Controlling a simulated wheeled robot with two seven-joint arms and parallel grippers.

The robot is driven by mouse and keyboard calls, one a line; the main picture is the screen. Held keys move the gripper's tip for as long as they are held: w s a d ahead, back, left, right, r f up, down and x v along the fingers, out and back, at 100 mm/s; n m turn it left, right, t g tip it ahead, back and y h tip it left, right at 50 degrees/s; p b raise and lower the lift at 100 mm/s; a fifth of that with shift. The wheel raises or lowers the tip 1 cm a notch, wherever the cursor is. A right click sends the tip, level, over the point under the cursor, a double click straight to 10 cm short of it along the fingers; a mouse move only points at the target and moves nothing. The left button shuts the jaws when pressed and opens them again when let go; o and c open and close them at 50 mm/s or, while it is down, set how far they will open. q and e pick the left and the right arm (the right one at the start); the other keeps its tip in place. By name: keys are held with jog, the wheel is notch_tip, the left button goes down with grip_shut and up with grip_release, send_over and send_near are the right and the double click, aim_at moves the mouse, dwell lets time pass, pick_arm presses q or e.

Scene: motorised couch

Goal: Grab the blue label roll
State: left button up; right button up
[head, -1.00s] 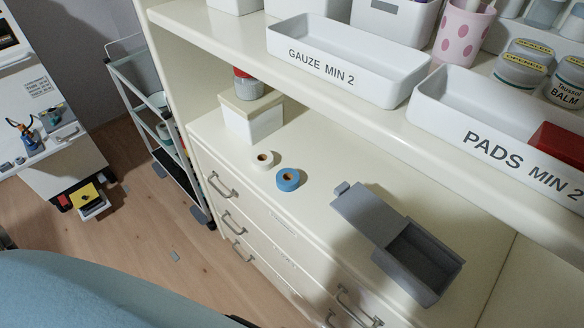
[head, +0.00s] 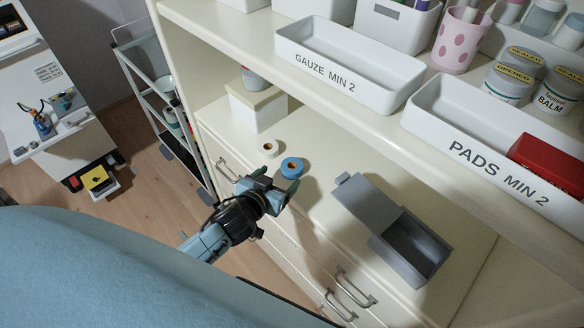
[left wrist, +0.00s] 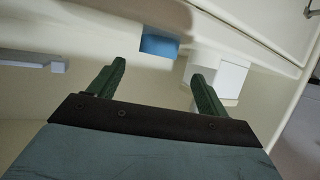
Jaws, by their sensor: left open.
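The blue label roll (head: 292,167) lies on the cream counter of the drawer cabinet, right of a white roll (head: 269,148). In the left wrist view the blue roll (left wrist: 159,45) shows beyond and between the fingertips, partly cut off by the counter's edge. My left gripper (head: 279,180) is open and empty, just in front of the blue roll at the counter's front edge. Its two green fingers also show spread apart in the left wrist view (left wrist: 158,75). I see no contact with the roll. My right gripper is not in view.
A grey box with its lid slid open (head: 413,248) stands to the right on the counter. A lidded white box (head: 257,112) stands behind the rolls. The shelf above holds the gauze bin (head: 349,75) and pads bin (head: 480,150). Drawer handles (head: 355,287) stick out below.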

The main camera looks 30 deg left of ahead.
aim_at(294, 164)
pick_arm(q)
jog(key=x, duration=0.5)
jog(key=b+x, duration=0.1)
jog(key=x, duration=0.2)
jog(key=shift+w+d, duration=0.2)
jog(key=shift+d, duration=0.05)
jog(key=c, duration=1)
jog(key=shift+c, duration=0.2)
